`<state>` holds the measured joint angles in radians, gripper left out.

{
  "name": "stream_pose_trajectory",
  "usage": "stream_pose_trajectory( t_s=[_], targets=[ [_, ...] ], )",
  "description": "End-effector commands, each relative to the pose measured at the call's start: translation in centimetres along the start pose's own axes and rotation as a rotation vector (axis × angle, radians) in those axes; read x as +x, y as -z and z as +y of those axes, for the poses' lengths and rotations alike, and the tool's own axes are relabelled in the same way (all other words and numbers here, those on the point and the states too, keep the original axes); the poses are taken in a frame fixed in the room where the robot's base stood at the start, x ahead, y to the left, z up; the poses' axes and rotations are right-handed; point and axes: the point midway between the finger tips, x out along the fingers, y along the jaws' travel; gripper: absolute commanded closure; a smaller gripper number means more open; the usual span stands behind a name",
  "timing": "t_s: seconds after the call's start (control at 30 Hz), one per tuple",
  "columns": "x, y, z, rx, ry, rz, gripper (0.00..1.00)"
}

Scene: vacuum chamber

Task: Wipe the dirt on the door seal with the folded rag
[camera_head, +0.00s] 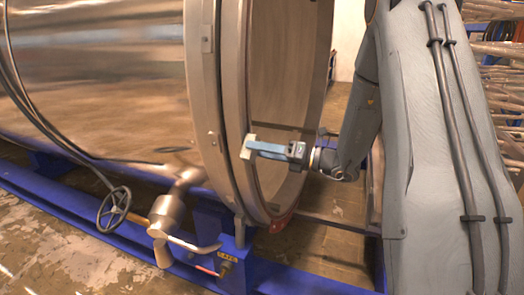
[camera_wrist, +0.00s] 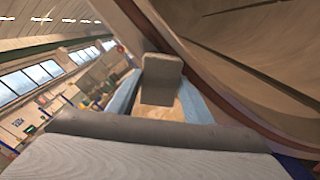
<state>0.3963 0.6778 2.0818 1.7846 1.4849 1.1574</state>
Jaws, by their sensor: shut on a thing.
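My gripper (camera_head: 268,150) has blue fingers and is shut on the folded rag (camera_head: 248,147), a small pale block at the fingertips. In the wrist view the rag (camera_wrist: 162,76) is a grey-beige block between the blue fingers. The door seal seems to lie along the round rim (camera_head: 233,70) of the chamber opening. The rag is at the lower part of this rim and overlaps it in the head view; I cannot tell whether it touches. In the wrist view a reddish-brown edge (camera_wrist: 160,28) runs close beside the rag. I cannot make out any dirt.
The shiny chamber (camera_head: 100,80) fills the left. A handwheel (camera_head: 114,208) and a metal valve fitting (camera_head: 168,215) stand below it, on a blue frame (camera_head: 60,205). Racks with rods (camera_head: 500,90) stand at the far right. Some brown floor shows below the opening.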

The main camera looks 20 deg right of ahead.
Motion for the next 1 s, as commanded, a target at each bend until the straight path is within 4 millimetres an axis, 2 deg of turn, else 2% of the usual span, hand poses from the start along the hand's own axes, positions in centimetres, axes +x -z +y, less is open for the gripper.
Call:
stream_pose_trajectory(
  t_s=[0.27, 0.73, 1.0],
  targets=[
    [0.3, -0.1, -0.1, 0.000, 0.000, 0.000, 0.72],
    [0.1, -2.5, -2.6, -0.001, 0.001, -0.001, 0.72],
    [0.1, -3.1, -2.6, 0.001, 0.001, 0.000, 0.72]
  ],
)
